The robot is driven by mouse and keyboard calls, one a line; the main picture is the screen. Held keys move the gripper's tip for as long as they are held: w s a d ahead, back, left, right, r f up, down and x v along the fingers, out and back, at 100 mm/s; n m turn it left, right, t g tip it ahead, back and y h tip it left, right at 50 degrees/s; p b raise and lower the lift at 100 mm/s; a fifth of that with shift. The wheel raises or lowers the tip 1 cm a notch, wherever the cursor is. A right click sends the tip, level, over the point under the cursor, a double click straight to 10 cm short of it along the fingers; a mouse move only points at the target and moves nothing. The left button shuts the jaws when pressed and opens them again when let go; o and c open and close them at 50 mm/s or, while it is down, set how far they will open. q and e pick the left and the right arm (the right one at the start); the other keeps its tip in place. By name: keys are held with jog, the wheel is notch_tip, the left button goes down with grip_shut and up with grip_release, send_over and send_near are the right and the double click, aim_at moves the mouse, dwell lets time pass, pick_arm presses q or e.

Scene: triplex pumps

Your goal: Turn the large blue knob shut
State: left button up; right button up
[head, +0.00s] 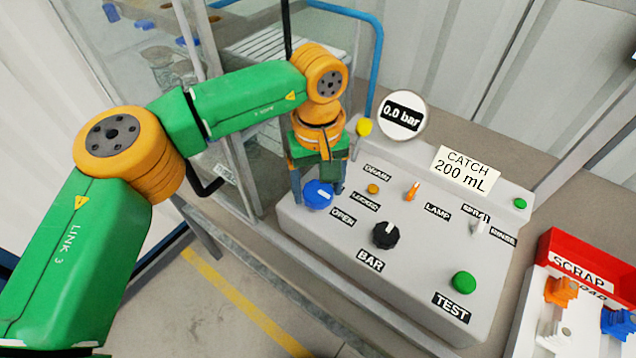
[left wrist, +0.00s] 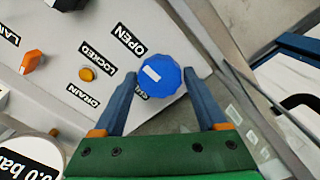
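The large blue knob (head: 318,196) sits at the left end of the grey panel, beside the OPEN label (head: 342,217). In the left wrist view the knob (left wrist: 165,82) has a white mark off its centre. There a label, partly hidden by a finger, reads "SHU" (left wrist: 142,92). My left gripper (head: 318,186) reaches down over the knob with one finger on each side. In the left wrist view its blue-grey fingers (left wrist: 161,78) are spread, their tips beside the knob's rim with narrow gaps. My right gripper is out of view.
The panel also carries a black BAR knob (head: 386,235), an orange lever (head: 412,190), a green TEST button (head: 463,282) and a yellow button (head: 373,188). A round gauge (head: 402,115) reads 0.0 bar. A red SCRAP bin (head: 585,262) stands at right. A glass enclosure stands behind my arm.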

pick_arm(q)
jog(key=c, duration=0.9)
jog(key=shift+n, duration=0.3)
jog(key=n, duration=0.4)
jog(key=shift+n+b, duration=0.3)
jog(key=shift+b, duration=0.1)
jog(key=n, duration=0.4)
jog(key=shift+w+b, duration=0.1)
jog(key=shift+b, duration=0.2)
jog(key=n, duration=0.4)
jog(key=shift+n+b, duration=0.3)
jog(key=shift+n, duration=2)
